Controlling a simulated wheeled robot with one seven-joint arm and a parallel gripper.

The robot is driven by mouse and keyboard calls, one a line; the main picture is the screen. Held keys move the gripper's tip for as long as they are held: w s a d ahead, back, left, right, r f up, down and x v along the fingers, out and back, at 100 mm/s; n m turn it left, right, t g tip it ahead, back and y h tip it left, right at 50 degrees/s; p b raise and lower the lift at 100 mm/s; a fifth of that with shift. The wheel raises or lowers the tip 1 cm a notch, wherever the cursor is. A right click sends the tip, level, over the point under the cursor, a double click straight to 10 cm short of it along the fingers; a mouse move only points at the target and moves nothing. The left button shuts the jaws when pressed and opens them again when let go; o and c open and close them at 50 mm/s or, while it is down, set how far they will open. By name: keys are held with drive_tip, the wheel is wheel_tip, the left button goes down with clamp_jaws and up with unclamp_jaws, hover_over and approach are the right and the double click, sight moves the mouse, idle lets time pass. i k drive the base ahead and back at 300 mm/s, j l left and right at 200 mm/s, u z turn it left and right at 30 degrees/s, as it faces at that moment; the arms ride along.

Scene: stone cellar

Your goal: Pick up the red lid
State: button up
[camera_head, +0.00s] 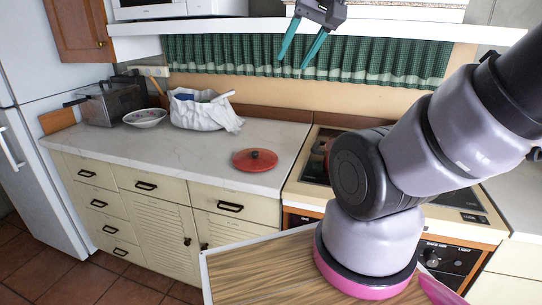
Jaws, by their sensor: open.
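The red lid (255,160) lies flat on the white marble-like counter, near its front right part. It is round with a dark knob on top. My gripper (293,54) is high up at the top of the view, well above the counter and apart from the lid. Its two teal fingers are spread open with nothing between them. The lid is fully in view and nothing covers it.
The counter (180,156) also bears a white bag (203,112), a bowl (145,118) and a toaster-like appliance (103,104) further left. A stove (318,186) adjoins on the right. A shelf (230,27) with a green curtain (215,58) runs behind. The counter around the lid is clear.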

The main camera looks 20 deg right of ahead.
sight(252, 160)
drive_tip(key=i+j+z, duration=0.15)
drive_tip(key=z, duration=0.15)
drive_tip(key=i+j+z, duration=0.1)
drive_tip(key=j+z, duration=0.2)
drive_tip(key=i+j+z, duration=0.1)
drive_tip(key=j+z, duration=0.2)
drive_tip(key=j, duration=0.3)
drive_tip(key=j+z, duration=0.3)
drive_tip(key=j, duration=0.3)
drive_tip(key=i+j, duration=0.1)
drive_tip(key=j, duration=0.25)
